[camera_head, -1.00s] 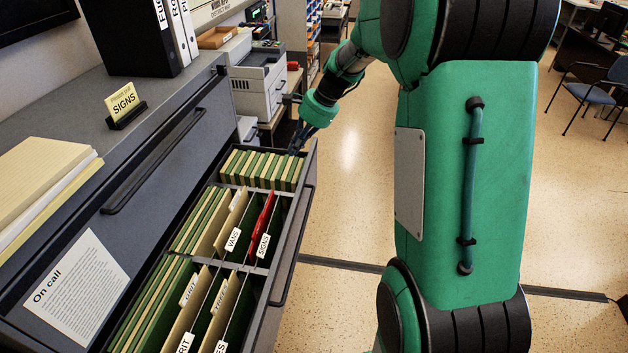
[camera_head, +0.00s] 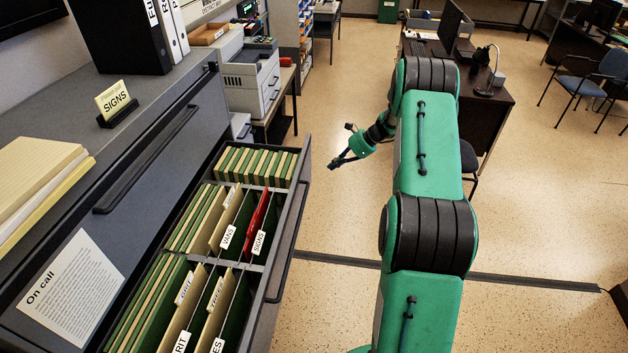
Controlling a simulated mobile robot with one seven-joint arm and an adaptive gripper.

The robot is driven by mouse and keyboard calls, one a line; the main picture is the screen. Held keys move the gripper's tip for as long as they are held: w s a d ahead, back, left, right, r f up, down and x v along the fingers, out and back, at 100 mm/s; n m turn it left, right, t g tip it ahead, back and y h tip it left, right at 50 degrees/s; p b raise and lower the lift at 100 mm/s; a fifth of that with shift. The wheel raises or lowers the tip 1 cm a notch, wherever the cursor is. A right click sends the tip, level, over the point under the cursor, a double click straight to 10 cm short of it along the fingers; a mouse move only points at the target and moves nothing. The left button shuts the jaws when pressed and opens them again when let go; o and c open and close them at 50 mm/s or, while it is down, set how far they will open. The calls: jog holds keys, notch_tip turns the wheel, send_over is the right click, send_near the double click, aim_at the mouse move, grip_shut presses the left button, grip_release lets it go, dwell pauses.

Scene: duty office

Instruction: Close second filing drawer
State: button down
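The second filing drawer (camera_head: 292,217) of the grey cabinet (camera_head: 160,95) stands pulled out, full of green and cream folders. A red folder (camera_head: 255,222) and tabs reading VANS and SIGNS show inside it. The drawer's dark bar handle (camera_head: 287,250) runs along its front. The drawer above (camera_head: 150,180) is shut. My gripper (camera_head: 340,163) is in the air over the floor, to the right of the drawer's far end and apart from it. Its dark fingers point left; they are too small to tell open from shut.
A printer (camera_head: 250,80) on a small table stands behind the cabinet. A brown desk (camera_head: 480,100) with a lamp (camera_head: 490,75) and chair is beyond my arm. Open floor (camera_head: 335,215) lies between the drawer and my arm.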

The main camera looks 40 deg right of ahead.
jog(key=shift+m+t, duration=0.3)
jog(key=shift+m, duration=0.4)
jog(key=d+f, duration=0.3)
jog(key=f, duration=0.1)
jog(key=shift+s+d, duration=0.1)
jog(key=shift+s, duration=0.15)
jog(key=shift+f, duration=0.1)
jog(key=w+a+r+b+x, duration=0.1)
jog(key=r+b+x, duration=0.1)
jog(key=x, duration=1)
jog(key=shift+w+a+f, duration=0.15)
jog(key=shift+w+a, duration=0.25)
jog(key=shift+a, duration=0.1)
jog(key=shift+w+a, duration=0.1)
jog(key=w+a, duration=2.7)
